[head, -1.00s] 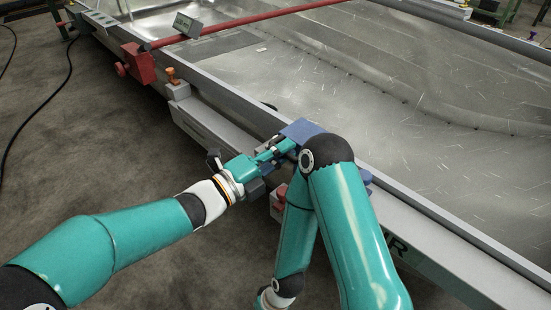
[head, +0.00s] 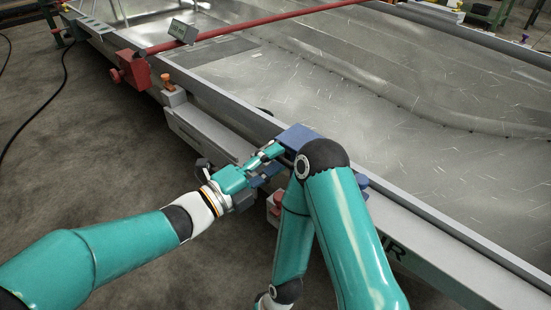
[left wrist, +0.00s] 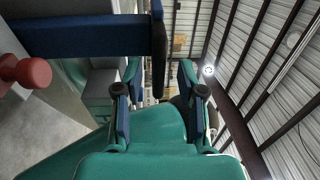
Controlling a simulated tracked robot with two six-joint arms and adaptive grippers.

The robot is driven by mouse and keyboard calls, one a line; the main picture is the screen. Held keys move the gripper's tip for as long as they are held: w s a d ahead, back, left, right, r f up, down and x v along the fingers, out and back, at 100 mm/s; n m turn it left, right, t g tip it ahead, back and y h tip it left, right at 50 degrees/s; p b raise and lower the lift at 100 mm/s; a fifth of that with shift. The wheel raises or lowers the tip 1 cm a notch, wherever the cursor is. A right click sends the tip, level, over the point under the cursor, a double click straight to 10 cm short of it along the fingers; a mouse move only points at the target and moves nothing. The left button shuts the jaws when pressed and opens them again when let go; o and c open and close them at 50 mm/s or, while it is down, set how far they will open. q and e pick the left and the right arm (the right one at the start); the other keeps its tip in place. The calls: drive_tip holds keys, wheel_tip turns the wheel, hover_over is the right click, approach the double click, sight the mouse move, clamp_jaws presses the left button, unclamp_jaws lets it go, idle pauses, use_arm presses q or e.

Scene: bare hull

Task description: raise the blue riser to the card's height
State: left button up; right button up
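The blue riser (head: 297,135) is a flat-topped block on the near rail of the hull, partly hidden behind my right arm's black elbow. A blue bar (left wrist: 75,36), likely part of it, crosses the upper left of the left wrist view. The card (head: 183,31), a small dark plate with pale marks too small to read, stands on the red bar at upper left. My left gripper (head: 275,154) is just left of and below the riser; contact cannot be told in the head view. My right gripper is out of view.
A red clamp block (head: 133,70) holds the red bar (head: 250,20) at the hull's edge. An orange knob (head: 167,80) sits on a grey block beside it. A red knob (left wrist: 28,72) shows in the left wrist view. The floor at left is clear except for a black cable.

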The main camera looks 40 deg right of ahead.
use_arm(q)
drive_tip(key=a, duration=1)
drive_tip(key=shift+s+a+f, duration=0.15)
drive_tip(key=shift+s+f, duration=0.25)
drive_tip(key=shift+s, duration=0.05)
